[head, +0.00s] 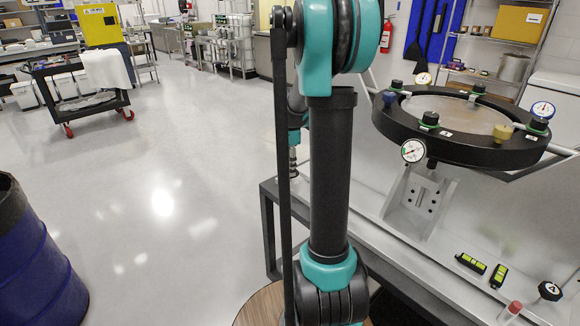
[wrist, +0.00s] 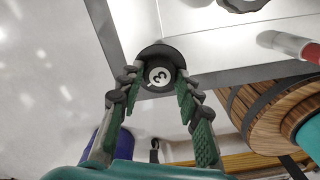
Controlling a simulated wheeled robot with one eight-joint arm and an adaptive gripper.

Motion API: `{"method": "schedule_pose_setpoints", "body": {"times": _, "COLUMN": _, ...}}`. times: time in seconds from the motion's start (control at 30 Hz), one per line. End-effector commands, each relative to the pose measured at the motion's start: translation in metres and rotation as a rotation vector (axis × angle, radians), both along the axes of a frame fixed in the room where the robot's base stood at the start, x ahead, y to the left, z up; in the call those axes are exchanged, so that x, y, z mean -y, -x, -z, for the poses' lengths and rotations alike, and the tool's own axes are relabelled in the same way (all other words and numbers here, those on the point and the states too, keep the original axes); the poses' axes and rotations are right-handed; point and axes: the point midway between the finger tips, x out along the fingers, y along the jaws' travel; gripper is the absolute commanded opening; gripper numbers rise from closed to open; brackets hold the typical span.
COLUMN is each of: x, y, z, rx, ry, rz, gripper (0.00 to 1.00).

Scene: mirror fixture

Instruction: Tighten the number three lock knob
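The number three lock knob (wrist: 158,76) shows in the wrist view as a round black knob with a white disc marked 3. It is at the corner of the metal table (wrist: 205,78). My gripper (wrist: 157,80) has one finger on each side of it, and both fingertips meet its rim. The fingers appear shut on it. What lies under the knob is hidden.
A knob marked 4 (head: 549,291) stands at the table's right. A red-capped part (head: 513,309) and two levels (head: 471,263) are near it. The black mirror ring (head: 455,150) with dials stands above the table. A wooden round top (wrist: 285,115) is right of my fingers.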

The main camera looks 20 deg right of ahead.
Motion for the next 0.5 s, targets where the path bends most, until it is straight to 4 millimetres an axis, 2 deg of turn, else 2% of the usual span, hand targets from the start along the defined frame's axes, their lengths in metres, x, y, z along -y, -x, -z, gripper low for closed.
{"method": "schedule_pose_setpoints", "body": {"times": 0.03, "x": 0.0000, "y": 0.0000, "z": -0.0001, "rx": 0.000, "ry": 0.000, "rz": 0.000, "gripper": 0.24}}
{"method": "schedule_pose_setpoints", "body": {"times": 0.2, "x": 0.0000, "y": 0.0001, "z": -0.0001, "rx": 0.000, "ry": 0.000, "rz": 0.000, "gripper": 0.04}}
{"method": "schedule_pose_setpoints", "body": {"times": 0.5, "x": 0.0000, "y": 0.0001, "z": 0.0000, "rx": 0.000, "ry": 0.000, "rz": 0.039, "gripper": 0.04}}
